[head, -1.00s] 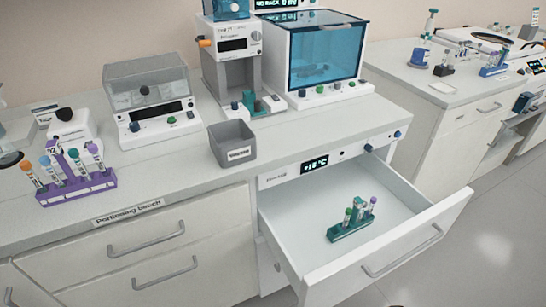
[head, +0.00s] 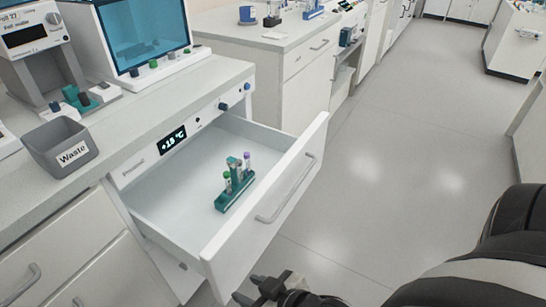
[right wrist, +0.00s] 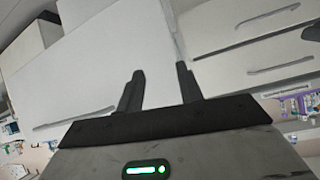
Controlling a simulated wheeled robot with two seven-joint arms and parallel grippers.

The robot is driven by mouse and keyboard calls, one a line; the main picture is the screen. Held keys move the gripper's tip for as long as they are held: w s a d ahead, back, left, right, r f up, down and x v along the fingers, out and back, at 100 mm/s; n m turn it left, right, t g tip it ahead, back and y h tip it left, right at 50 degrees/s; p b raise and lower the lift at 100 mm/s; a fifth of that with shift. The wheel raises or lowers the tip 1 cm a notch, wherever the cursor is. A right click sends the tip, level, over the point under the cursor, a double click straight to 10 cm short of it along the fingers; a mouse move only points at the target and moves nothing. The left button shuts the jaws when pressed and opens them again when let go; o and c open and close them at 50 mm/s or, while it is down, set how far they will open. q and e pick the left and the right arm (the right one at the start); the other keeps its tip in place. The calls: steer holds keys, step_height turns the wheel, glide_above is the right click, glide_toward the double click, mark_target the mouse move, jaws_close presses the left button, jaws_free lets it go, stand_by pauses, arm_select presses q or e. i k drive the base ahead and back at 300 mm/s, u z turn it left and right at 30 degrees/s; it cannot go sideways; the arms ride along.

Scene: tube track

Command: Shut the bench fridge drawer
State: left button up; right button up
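The bench fridge drawer (head: 216,252) stands pulled out from the bench in the head view, with a bar handle (head: 287,190) on its white front. A green rack (head: 234,194) with a few capped tubes stands inside it. The fridge panel (head: 172,140) above reads +15 °C. My right gripper (head: 262,290) is low at the bottom of the head view, near the drawer front's lower end; I cannot tell whether they touch. In the right wrist view its two fingers (right wrist: 160,90) are apart with nothing between them. My left gripper is out of view.
A grey waste bin (head: 62,150) and a blue-windowed device (head: 140,40) stand on the bench above. Closed drawers (head: 60,265) lie left of the open one. The floor (head: 400,130) to the right is clear.

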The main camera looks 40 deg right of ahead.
mark_target(172, 203)
steer(key=z, duration=1.15)
steer(key=k, duration=0.5)
steer(key=z, duration=1.15)
steer(key=i, duration=1)
steer(key=u, duration=1.8)
